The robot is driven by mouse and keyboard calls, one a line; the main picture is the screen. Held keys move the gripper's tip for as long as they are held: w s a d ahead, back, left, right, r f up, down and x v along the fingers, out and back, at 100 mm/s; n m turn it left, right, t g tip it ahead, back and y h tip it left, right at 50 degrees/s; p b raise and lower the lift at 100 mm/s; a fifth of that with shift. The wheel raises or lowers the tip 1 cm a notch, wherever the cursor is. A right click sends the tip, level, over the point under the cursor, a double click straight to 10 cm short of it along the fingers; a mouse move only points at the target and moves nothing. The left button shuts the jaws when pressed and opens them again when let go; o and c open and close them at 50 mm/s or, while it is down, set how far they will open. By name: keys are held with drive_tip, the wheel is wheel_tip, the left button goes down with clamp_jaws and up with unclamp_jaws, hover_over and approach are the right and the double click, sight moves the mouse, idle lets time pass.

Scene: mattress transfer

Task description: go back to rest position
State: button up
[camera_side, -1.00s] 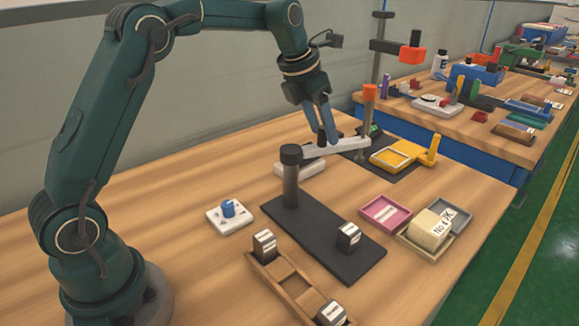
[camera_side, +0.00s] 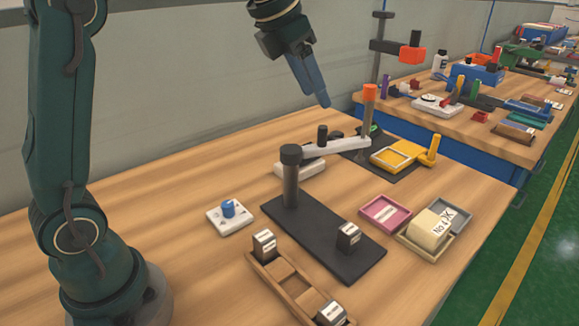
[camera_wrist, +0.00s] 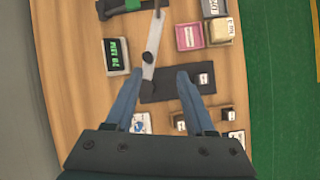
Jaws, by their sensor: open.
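My gripper (camera_side: 325,104) is raised in the air above the table, apart from everything. It is open and empty; in the wrist view the two blue fingers (camera_wrist: 157,78) are spread wide. The black base plate (camera_side: 330,248) with a dark post (camera_side: 290,178) stands in front of the bar. The same white bar (camera_wrist: 154,42) shows between the fingers in the wrist view.
A wooden rack (camera_side: 276,282) with dark blocks, a white plate with a blue knob (camera_side: 228,209), a pink tray (camera_side: 385,210), a tray with a cream block (camera_side: 429,229) and a yellow fixture (camera_side: 398,156) stand on the table. The air around my gripper is clear.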

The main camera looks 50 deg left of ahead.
drive_tip(key=s+d+m, duration=0.3)
drive_tip(key=s+m, duration=1)
drive_tip(key=s+f+m, duration=0.8)
drive_tip(key=f+m, duration=0.1)
drive_tip(key=m, duration=1.1)
drive_tip(key=shift+f+y, duration=0.25)
drive_tip(key=shift+y, duration=0.05)
